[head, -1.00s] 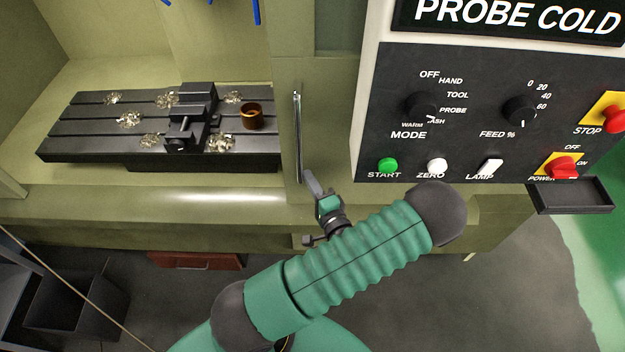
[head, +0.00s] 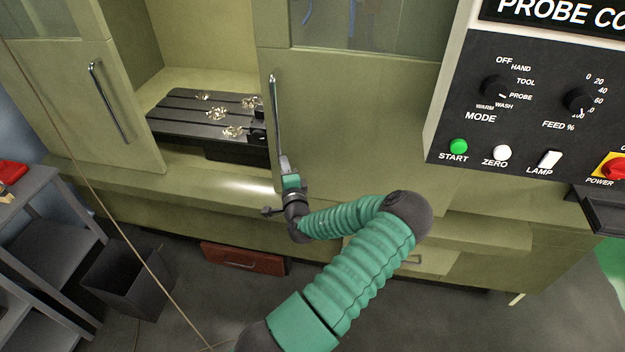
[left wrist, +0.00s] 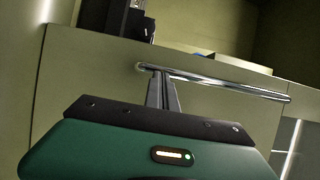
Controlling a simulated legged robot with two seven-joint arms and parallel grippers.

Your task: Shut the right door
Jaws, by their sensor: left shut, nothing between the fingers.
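The right door (head: 350,140) is an olive sliding panel with a window at its top and a vertical metal handle (head: 275,125) near its left edge. A gap stays between it and the left door (head: 50,95). My left gripper (head: 284,163) is shut at the lower end of this handle. In the left wrist view, the shut fingers (left wrist: 161,92) are close against one end of the bar handle (left wrist: 215,83). Nothing is between the fingers; exact contact is hard to tell. My right gripper is not in view.
Through the gap shows the slotted machine table (head: 190,122) with metal chips. The control panel (head: 535,110) stands out at the right. A black bin (head: 125,275), a grey cart (head: 45,215) and a thin cable (head: 110,220) are at the left.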

